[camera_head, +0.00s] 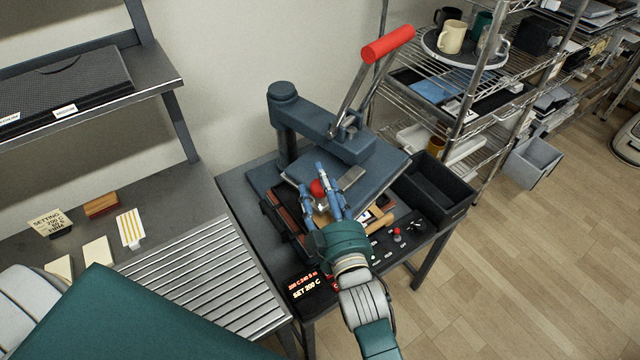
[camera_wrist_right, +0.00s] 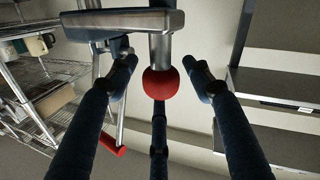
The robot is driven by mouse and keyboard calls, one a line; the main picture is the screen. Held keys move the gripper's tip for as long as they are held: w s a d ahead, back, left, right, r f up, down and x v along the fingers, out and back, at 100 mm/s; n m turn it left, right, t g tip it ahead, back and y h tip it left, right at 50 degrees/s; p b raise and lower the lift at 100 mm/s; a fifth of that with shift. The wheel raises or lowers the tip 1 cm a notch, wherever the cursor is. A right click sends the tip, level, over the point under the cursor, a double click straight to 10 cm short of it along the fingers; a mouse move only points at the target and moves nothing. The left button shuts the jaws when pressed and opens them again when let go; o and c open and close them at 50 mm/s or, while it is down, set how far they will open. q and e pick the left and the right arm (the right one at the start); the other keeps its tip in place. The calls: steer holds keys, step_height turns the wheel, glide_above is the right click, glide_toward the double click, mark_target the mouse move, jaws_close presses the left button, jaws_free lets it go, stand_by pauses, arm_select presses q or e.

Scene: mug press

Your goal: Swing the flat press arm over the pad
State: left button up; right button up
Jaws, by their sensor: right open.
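The flat press has a blue-grey swing arm (camera_head: 325,128) on a post, carrying a flat blue-grey plate (camera_head: 385,160). A red ball knob (camera_head: 317,187) sticks out at the plate's near side; it also shows in the right wrist view (camera_wrist_right: 163,84). My right gripper (camera_head: 312,177) is open, its fingers on either side of the knob, with gaps visible in the wrist view (camera_wrist_right: 160,66). A brown-edged layer (camera_head: 283,218) lies low beside my gripper; I cannot tell whether it is the pad. My left gripper is out of view.
The press's red-gripped lever (camera_head: 388,45) stands up and tilts right. A dark open bin (camera_head: 437,190) is right of the plate. A lit display (camera_head: 304,285) is at the front. A slatted bench (camera_head: 205,280) adjoins on the left, and wire shelves (camera_head: 450,85) stand behind right.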

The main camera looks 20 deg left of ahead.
steer(key=v, duration=1.1)
steer(key=shift+s+d, duration=0.25)
steer(key=shift+s, duration=0.1)
